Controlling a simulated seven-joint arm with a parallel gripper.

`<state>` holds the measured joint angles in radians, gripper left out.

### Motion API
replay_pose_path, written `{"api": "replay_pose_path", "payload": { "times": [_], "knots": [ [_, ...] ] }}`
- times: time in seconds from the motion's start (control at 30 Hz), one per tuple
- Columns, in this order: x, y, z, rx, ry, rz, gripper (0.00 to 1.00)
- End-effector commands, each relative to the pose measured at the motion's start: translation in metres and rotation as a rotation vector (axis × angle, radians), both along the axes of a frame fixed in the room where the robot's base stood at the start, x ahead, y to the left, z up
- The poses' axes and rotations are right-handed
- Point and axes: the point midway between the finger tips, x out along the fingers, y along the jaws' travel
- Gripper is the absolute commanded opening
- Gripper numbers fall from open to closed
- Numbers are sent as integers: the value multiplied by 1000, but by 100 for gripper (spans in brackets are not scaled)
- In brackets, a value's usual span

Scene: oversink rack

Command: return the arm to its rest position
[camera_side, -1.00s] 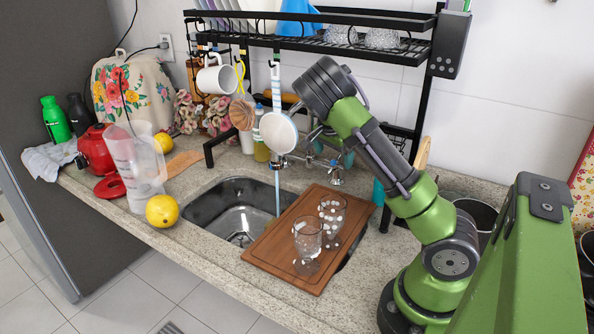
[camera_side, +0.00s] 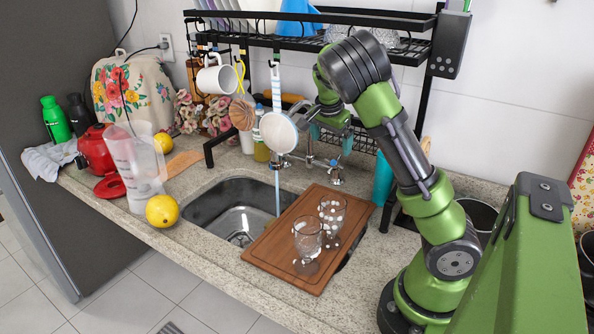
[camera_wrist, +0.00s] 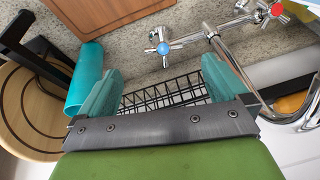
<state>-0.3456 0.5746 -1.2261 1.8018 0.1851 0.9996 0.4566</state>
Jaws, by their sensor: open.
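My arm is green and dark grey, with its elbow raised in front of the black oversink rack (camera_side: 330,40). My gripper (camera_side: 331,142) hangs below the bent wrist, fingers downward, near the rack's right part and above the back of the counter. In the wrist view my gripper (camera_wrist: 160,84) shows two teal fingers spread wide apart with nothing between them. A black wire basket (camera_wrist: 165,97) and the counter (camera_wrist: 140,55) show beyond the gap. Whether the fingers touch anything is not clear, but they look free.
Two glasses (camera_side: 307,240) stand on a wooden board (camera_side: 275,250) over the sink (camera_side: 225,210). A white mug (camera_side: 217,80) and a small pan (camera_side: 279,132) hang from the rack. The tap (camera_wrist: 225,60) is close by. A teal cylinder (camera_wrist: 86,78) stands beside one finger.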

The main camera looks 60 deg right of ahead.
Motion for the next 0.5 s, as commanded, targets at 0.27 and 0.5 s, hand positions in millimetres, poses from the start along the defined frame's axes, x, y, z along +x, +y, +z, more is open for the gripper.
{"api": "replay_pose_path", "payload": {
  "times": [0.27,0.5],
  "knots": [
    [-9,78,-7,239,-84,251,100],
    [-21,181,31,333,-231,645,100]
  ]
}}
